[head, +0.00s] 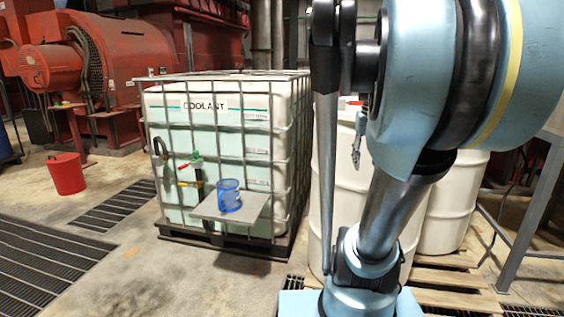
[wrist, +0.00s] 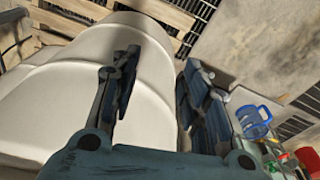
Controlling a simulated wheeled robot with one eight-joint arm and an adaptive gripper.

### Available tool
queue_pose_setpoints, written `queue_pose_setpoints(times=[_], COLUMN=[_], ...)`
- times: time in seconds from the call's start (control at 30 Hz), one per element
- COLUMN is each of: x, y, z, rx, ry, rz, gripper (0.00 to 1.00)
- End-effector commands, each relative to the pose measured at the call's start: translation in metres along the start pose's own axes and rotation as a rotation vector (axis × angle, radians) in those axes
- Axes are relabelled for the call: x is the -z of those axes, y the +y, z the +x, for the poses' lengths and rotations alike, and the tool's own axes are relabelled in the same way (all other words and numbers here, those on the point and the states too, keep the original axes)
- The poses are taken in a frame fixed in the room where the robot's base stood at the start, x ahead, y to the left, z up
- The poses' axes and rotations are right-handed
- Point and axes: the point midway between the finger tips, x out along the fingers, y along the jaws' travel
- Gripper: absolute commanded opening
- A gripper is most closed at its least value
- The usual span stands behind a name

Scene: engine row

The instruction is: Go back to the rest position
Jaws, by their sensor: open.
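My gripper (wrist: 160,85) is open and empty in the wrist view, its two dark fingers apart in front of a white drum (wrist: 60,100). In the head view only a small part of my gripper (head: 357,145) shows beside my blue arm, in front of the white drums. My arm is folded and fills the right half of that view. A blue jug (head: 229,197) stands upright on a small grey shelf (head: 258,206) on the coolant tank, apart from my gripper. The jug also shows at the right of the wrist view (wrist: 255,120).
The caged coolant tank (head: 215,130) stands left of my arm, with a green tap (head: 196,160). White drums (head: 450,205) stand on a wooden pallet (head: 445,275) close behind my arm. A red bucket (head: 66,174) is on the floor at left. Floor at front left is free.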

Motion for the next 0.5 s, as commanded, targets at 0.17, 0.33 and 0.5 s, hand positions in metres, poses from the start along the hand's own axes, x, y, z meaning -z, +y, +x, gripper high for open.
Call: queue_pose_setpoints(times=[0.17, 0.33, 0.5], x=[-0.053, -0.098, -0.129], y=[-0.034, -0.056, -0.068], z=[0.060, 0.115, 0.154], rx=[0.010, 0.020, 0.029], ry=[0.025, 0.046, 0.061], rz=[-0.033, -0.056, -0.069], gripper=[0.42, 0.42, 0.42])
